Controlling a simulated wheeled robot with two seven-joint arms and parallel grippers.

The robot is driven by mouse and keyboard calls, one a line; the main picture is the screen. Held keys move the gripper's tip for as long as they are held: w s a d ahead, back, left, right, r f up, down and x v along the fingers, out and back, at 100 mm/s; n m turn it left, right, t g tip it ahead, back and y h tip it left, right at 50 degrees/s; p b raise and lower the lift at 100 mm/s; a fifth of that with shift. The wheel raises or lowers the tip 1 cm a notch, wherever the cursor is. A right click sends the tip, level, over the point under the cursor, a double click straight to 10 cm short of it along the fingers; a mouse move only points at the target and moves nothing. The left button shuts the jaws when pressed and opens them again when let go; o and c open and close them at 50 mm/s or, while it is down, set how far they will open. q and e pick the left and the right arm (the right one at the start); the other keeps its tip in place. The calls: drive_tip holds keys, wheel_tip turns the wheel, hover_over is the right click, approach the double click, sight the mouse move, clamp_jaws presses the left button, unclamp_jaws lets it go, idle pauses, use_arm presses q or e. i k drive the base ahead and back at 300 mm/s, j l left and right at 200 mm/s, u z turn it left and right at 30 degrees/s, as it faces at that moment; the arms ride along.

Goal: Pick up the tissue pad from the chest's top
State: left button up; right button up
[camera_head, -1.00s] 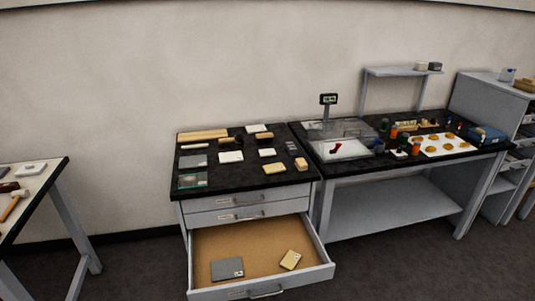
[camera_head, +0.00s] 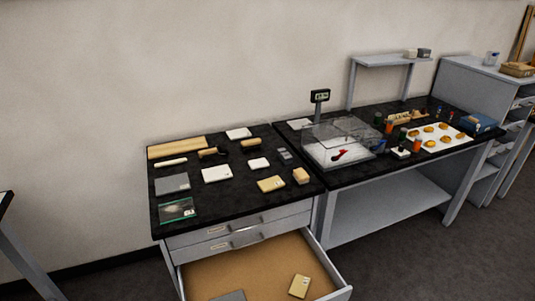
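The chest's black top (camera_head: 230,206) holds several flat items. White pads lie at its back (camera_head: 238,133), its middle left (camera_head: 216,174) and its middle right (camera_head: 259,163). A cream pad with a small label (camera_head: 271,184) lies near the front right. I cannot tell for sure which of these is the tissue pad. Neither of my grippers is in view.
The top also holds a grey slab (camera_head: 172,184), a green-edged sheet (camera_head: 178,210), a wooden board (camera_head: 178,148) and a tan block (camera_head: 301,175). The chest's open drawer (camera_head: 240,268) juts forward, holding a cream pad (camera_head: 299,286). A workbench (camera_head: 350,176) stands on the right.

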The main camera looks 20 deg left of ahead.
sight(262, 163)
drive_tip(key=i+j+z, duration=0.25)
drive_tip(key=j, duration=0.5)
drive_tip(key=j+z, duration=0.2)
drive_tip(key=j, duration=0.5)
drive_tip(key=i+j+z, duration=0.1)
drive_tip(key=j+z, duration=0.15)
drive_tip(key=j, duration=0.55)
